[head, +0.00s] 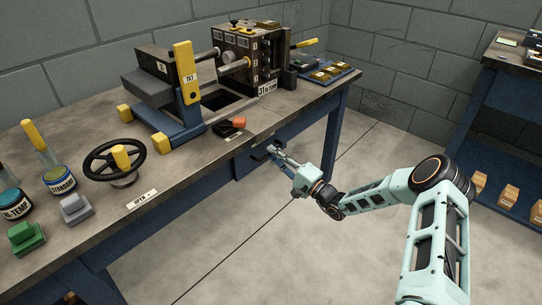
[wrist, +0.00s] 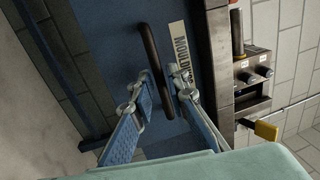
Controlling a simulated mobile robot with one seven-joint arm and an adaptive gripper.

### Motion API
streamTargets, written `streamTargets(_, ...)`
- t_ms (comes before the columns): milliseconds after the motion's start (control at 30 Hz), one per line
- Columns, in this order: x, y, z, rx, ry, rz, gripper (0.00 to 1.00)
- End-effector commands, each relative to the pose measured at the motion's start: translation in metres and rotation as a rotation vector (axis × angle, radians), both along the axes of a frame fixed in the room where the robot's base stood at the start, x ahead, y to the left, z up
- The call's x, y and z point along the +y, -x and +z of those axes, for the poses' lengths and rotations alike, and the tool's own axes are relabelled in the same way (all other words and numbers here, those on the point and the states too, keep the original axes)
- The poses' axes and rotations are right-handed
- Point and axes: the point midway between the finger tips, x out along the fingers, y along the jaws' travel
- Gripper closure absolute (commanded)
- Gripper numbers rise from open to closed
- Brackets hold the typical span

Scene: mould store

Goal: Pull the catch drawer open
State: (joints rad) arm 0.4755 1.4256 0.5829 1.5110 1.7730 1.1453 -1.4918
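The catch drawer (head: 243,166) is a blue front under the bench top, and it looks closed in the head view. In the wrist view its blue front (wrist: 105,40) carries a dark bar handle (wrist: 149,45) beside a pale label with partly hidden lettering (wrist: 178,42). My gripper (head: 273,151) is at the drawer front, at handle height. In the wrist view my gripper (wrist: 160,82) has one finger on each side of the handle. The fingers are apart, with the bar between them. I see no clear contact on both sides.
The bench top (head: 190,177) overhangs the drawer. On it stand a mould machine (head: 250,50), a black handwheel (head: 112,160) and a red-tipped lever (head: 232,125). Open floor (head: 260,235) lies in front of the bench. A shelf with small boxes (head: 508,195) stands at the right.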

Motion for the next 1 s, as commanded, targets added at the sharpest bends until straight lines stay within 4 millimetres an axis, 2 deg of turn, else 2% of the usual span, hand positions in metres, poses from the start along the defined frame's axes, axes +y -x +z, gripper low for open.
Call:
streamTargets(133, 0.0096, -0.0066, 0.0016, 0.0, 0.0, 0.001, 0.85)
streamTargets(433, 0.0109, -0.0082, 0.0028, 0.001, 0.0, 0.0, 0.85)
streamTargets(600, 0.0107, -0.0081, 0.0027, 0.001, 0.0, 0.0, 1.0)
streamTargets(1000, 0.0102, -0.0077, 0.0026, 0.001, 0.0, 0.0, 1.0)
